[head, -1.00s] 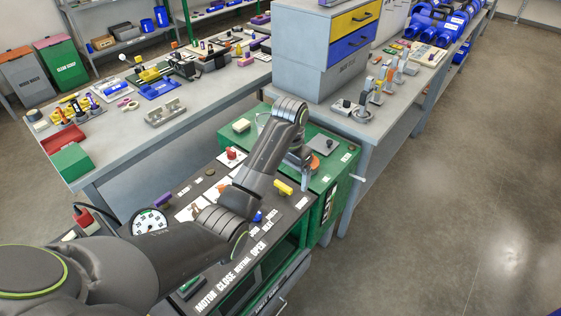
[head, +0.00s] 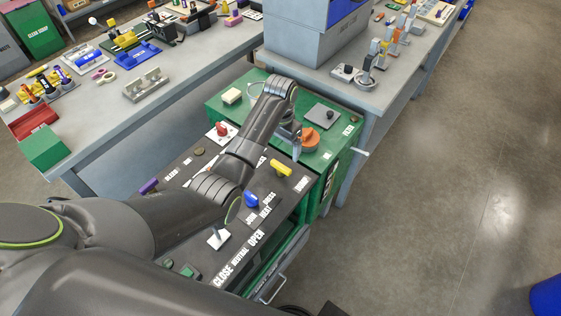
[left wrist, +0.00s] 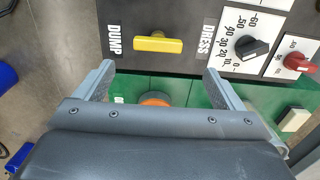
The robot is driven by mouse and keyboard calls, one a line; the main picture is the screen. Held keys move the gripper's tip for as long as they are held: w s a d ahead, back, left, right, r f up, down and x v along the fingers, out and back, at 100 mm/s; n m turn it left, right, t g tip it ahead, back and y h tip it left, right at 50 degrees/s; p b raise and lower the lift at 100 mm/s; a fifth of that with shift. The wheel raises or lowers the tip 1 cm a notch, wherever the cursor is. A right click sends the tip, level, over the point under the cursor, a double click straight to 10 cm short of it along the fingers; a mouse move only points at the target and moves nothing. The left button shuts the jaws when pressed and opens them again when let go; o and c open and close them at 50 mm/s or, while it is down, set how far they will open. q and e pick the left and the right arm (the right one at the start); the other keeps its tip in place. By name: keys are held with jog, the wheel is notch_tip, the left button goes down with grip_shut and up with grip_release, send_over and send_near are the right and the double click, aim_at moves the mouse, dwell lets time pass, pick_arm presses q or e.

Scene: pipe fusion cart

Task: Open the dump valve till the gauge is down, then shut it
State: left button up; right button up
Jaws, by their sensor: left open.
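The dump valve has a yellow bar handle (head: 281,168) on the dark panel of the green cart. In the left wrist view the handle (left wrist: 158,44) lies crosswise beside the DUMP label (left wrist: 114,40). My left gripper (head: 297,146) is over the cart, just behind the handle in the head view. In the left wrist view its open, empty fingers (left wrist: 158,78) are spread wider than the handle. The handle lies beyond the fingertips, with no contact visible. The gauge is not visible now; my left arm covers part of the panel. My right gripper is not in view.
A blue knob (head: 251,200), a white-based lever (head: 217,238) and a red knob (head: 222,129) stand on the panel near my arm. An orange round part (head: 309,139) sits on the green top. A grey workbench (head: 190,85) stands behind. The floor at right is mostly clear.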

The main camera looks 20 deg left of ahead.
aim_at(281, 165)
pick_arm(q)
notch_tip(281, 165, down, 8)
jog(key=shift+s+d+f, duration=0.1)
jog(key=shift+s+f, duration=0.05)
dwell(0.4)
